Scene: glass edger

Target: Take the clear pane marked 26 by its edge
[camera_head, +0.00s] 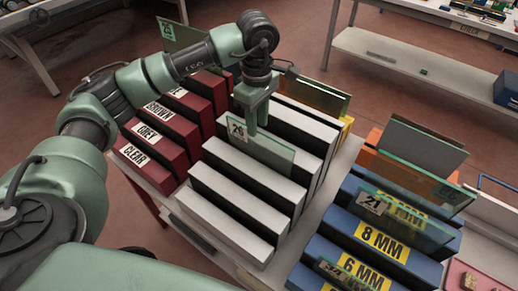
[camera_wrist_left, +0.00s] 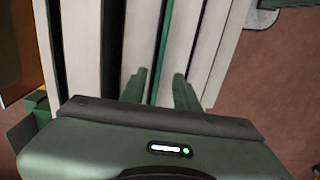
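The clear pane marked 26 (camera_head: 268,153) stands upright in a slot of the white rack (camera_head: 232,225), its label at its upper left corner. My left gripper (camera_head: 252,122) is over the pane's top edge, near the label. In the left wrist view, the two fingers of the gripper (camera_wrist_left: 159,75) are apart, with the thin green edge of the pane (camera_wrist_left: 160,50) running between them. I cannot tell whether either finger touches the glass. The pane's lower part is hidden in the slot. My right gripper is in neither view.
Dark red blocks (camera_head: 139,156) labelled CLEAR, GREY and BROWN stand on the left. Blue blocks (camera_head: 350,245) marked 6 MM and 8 MM stand on the right, holding panes such as 21 (camera_head: 410,222). Pane 24 (camera_head: 185,36) stands behind my arm. A bench (camera_head: 400,54) is at the back.

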